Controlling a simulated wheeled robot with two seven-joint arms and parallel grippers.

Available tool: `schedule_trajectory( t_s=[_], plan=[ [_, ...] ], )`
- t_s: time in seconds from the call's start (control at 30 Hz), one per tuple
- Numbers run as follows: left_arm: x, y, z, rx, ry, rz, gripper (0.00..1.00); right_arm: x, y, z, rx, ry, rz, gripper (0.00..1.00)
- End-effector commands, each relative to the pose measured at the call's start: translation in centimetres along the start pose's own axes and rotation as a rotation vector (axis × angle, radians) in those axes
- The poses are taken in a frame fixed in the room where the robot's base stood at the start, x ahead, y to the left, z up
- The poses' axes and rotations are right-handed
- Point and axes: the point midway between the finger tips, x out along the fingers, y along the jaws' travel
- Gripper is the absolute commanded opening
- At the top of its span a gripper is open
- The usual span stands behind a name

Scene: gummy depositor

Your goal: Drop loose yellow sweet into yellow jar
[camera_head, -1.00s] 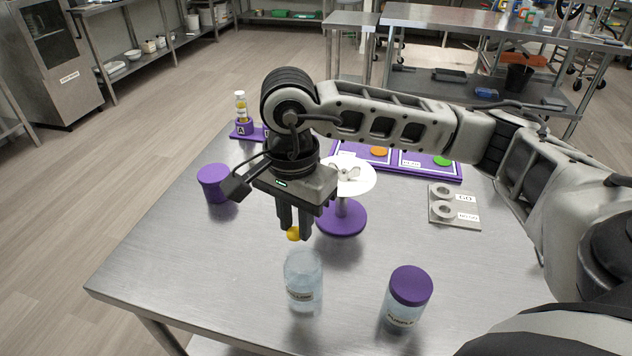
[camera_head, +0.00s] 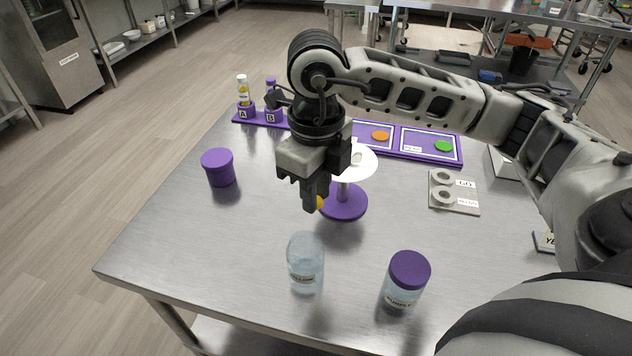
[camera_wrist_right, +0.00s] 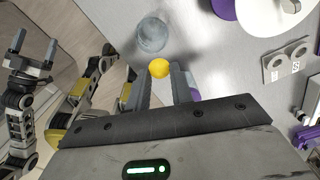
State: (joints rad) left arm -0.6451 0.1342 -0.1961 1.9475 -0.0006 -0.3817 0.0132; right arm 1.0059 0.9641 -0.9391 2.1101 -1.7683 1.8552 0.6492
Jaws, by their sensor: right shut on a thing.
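My right gripper (camera_head: 316,205) is shut on the loose yellow sweet (camera_head: 321,203), which shows beside the fingers. In the right wrist view the sweet (camera_wrist_right: 159,68) sits between the fingertips. The clear open jar (camera_head: 305,262) stands upright on the table, nearer the camera than the gripper; its label is too small to read surely. The gripper is above and a little right of this jar in the picture. The jar (camera_wrist_right: 152,35) shows just past the sweet in the wrist view. My left gripper (camera_wrist_right: 35,45) appears there at the left, fingers apart and empty.
A purple-lidded jar (camera_head: 406,280) stands right of the clear jar. A purple tub (camera_head: 218,168) is at the left. A white-topped purple stand (camera_head: 343,202) is close behind the gripper. The table's front left is clear.

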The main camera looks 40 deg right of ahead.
Motion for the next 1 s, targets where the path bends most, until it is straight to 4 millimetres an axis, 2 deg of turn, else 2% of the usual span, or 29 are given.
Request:
schedule_trajectory(
  t_s=[0.1,0.3,0.63,0.67,0.73,1.0],
  plan=[
    [0.6,0.3,0.7,-0.002,0.002,0.008,0.83,1.9,0.0,-0.1,0.000,0.002,0.001,0.02],
    [0.8,0.8,0.5,-0.006,0.015,0.020,0.83,3.9,0.0,0.0,0.000,0.001,0.000,0.02],
    [0.6,0.8,0.3,-0.002,0.015,0.021,0.83,4.2,0.0,0.0,-0.001,0.001,0.000,0.02],
    [0.6,0.8,0.4,-0.002,0.015,0.021,0.83,4.2,0.0,0.0,-0.001,0.001,0.000,0.28],
    [0.6,0.8,0.4,-0.002,0.014,0.021,0.83,4.2,0.0,0.0,-0.001,0.001,0.000,0.47],
    [0.6,0.7,0.6,-0.001,0.012,0.020,0.83,4.2,0.0,0.0,-0.002,0.000,0.000,0.48]
  ],
)
